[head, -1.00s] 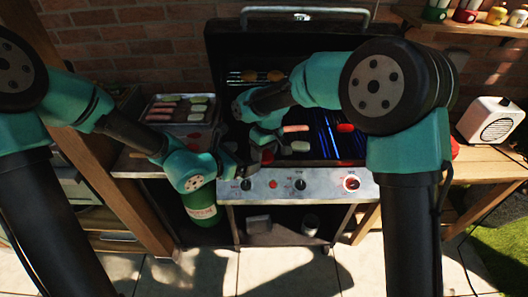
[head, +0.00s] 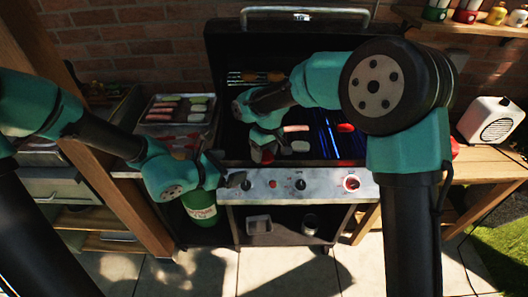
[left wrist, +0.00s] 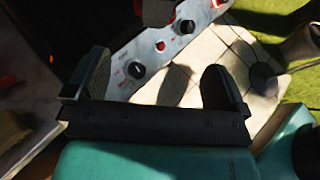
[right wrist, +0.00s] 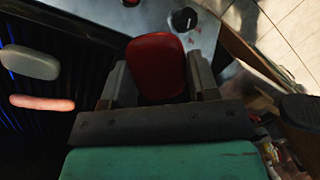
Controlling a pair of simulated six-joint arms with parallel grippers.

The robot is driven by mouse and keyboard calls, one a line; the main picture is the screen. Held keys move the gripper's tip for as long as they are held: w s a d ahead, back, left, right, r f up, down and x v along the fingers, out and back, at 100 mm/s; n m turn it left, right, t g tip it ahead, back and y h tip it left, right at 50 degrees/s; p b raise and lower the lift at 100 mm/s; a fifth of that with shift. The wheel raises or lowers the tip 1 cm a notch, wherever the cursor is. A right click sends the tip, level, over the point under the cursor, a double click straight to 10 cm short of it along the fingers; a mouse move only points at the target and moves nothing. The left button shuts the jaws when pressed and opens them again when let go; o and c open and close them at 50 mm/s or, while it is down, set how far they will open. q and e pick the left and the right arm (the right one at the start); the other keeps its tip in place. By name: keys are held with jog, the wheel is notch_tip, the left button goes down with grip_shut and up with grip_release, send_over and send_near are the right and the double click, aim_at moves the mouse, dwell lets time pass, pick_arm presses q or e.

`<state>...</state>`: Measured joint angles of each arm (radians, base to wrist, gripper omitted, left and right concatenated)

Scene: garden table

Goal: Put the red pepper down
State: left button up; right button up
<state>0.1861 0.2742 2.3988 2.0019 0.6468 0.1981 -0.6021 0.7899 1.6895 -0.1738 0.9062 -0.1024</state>
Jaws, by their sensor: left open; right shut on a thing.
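The red pepper (right wrist: 157,67) sits between the two fingers of my right gripper (right wrist: 157,78) in the right wrist view, and the gripper is shut on it. In the head view the pepper (head: 267,156) shows only in part at the front left of the grill (head: 325,160); my right arm hides some of it. Whether it touches the grill is unclear. My left gripper (left wrist: 155,82) is open and empty. In the head view it is near the grill's front left corner, above the green gas bottle (head: 203,207).
A sausage (head: 295,128), a pale piece (head: 300,146) and a red piece (head: 345,127) lie on the grill. A tray of food (head: 160,117) stands on the left shelf. The control panel (head: 325,187) runs along the front. A white radio (head: 493,121) stands at right.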

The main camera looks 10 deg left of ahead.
pick_arm(q)
jog(key=s+a+f+m+g+y, duration=0.25)
jog(key=s+f+m+g, duration=0.35)
jog(key=f, duration=0.5)
jog(key=s+a+f+m+g+y, duration=0.1)
jog(key=s+a+f+m+g, duration=0.25)
jog(key=s+f+m, duration=0.5)
jog(key=w+f+m, duration=0.2)
jog(key=f+m, duration=0.3)
jog(key=f, duration=0.1)
jog(key=w+f+m+y, duration=0.1)
jog(key=w+f+m, duration=0.1)
jog(key=f+m, duration=0.4)
jog(key=shift+w+f, duration=0.35)
jog(key=shift+f, duration=0.1)
jog(key=shift+t+y, duration=0.25)
